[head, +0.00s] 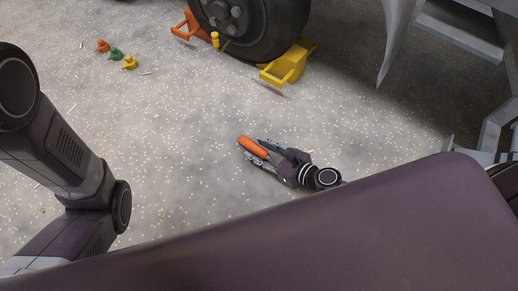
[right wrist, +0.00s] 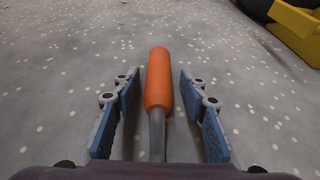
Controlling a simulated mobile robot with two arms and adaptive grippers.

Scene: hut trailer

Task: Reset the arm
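My right gripper (head: 261,153) is low over the speckled grey ground in the head view. Its two blue-padded fingers are spread, and they also show in the right wrist view (right wrist: 160,110). A tool with an orange handle (right wrist: 158,78) and a grey shaft lies between them, with a visible gap on each side. The orange handle (head: 252,146) also shows in the head view. The tool's lower end is hidden by the gripper. My left arm comes in at the left of the head view, and its gripper is out of frame.
A large tire (head: 255,25) stands at the top, with an orange chock (head: 187,27) and a yellow chock (head: 289,64) beside it. Small orange, green and yellow pieces (head: 115,55) lie at upper left. Grey metal steps (head: 458,38) stand at right. The middle ground is mostly clear.

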